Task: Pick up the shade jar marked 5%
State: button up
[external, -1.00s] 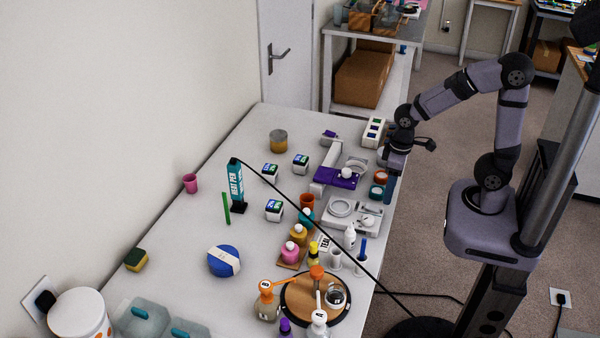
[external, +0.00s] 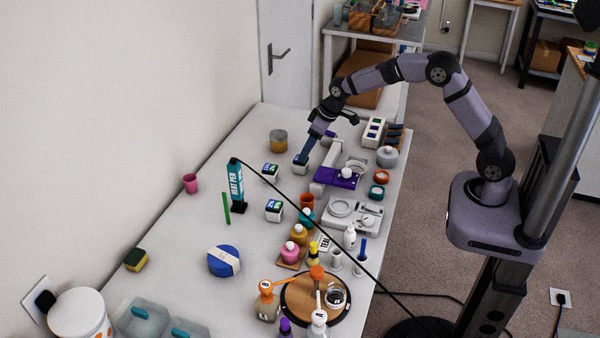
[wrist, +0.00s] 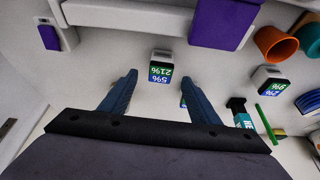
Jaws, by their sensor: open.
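Three small white block-shaped jars with blue-green percent labels stand on the table. The far one (external: 300,166) is directly below my gripper (external: 304,157), and in the wrist view this jar (wrist: 161,66) sits just ahead of the gap between the fingers. The left jar (external: 270,172) is mostly behind a finger in the wrist view. The near jar (external: 274,211) also shows in the wrist view (wrist: 269,79). My gripper (wrist: 158,88) is open and empty.
A purple-and-white device (external: 336,178) stands right of the far jar. A grey-yellow jar (external: 278,141) is behind left. A teal heat pen (external: 237,182) and its black cable, an orange cup (external: 306,202) and a green stick (external: 226,208) are nearer.

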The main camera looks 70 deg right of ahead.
aim_at(301, 165)
jog(key=shift+p+x, duration=1.85)
jog(key=shift+x, duration=1.75)
jog(key=shift+a, duration=0.1)
jog(key=c, duration=1.2)
